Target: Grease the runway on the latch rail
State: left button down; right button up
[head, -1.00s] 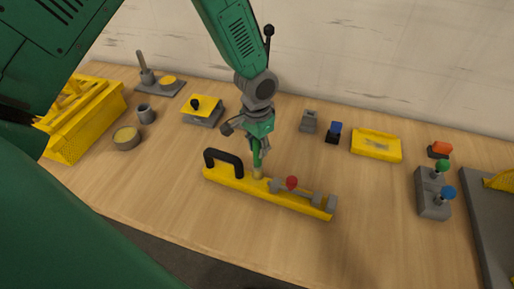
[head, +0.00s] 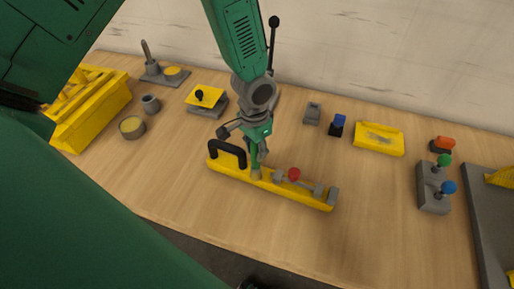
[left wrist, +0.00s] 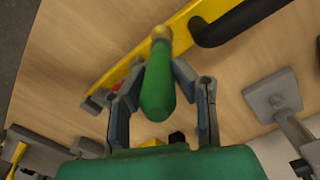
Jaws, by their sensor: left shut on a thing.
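The latch rail (head: 303,198) is a long yellow bar with a black handle at its left end, a red knob and grey pieces toward its right end. It lies on the wooden table. My left gripper (head: 257,147) is shut on a green-handled brush (left wrist: 157,90), held upright over the rail. The pale brush tip (head: 256,174) is at the rail between the black handle and the grey pieces. In the left wrist view the tip overlaps the yellow bar; I cannot tell how firmly it touches. My right gripper is not in view.
A round tin (head: 132,127), grey cup (head: 151,104) and yellow toolbox (head: 92,112) stand at the left. A yellow-topped block (head: 205,97), blue-knobbed block (head: 337,126) and yellow tray (head: 379,139) stand behind the rail. A grey knobbed block (head: 433,190) stands right. Table in front is clear.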

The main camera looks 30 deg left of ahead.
pick_arm(q)
notch_tip(320, 180, up, 3)
jog(key=shift+f+p, duration=0.1)
jog(key=shift+p, duration=0.85)
jog(key=shift+w+r, duration=0.1)
jog(key=shift+r, duration=1.45)
jog(key=shift+r, duration=1.55)
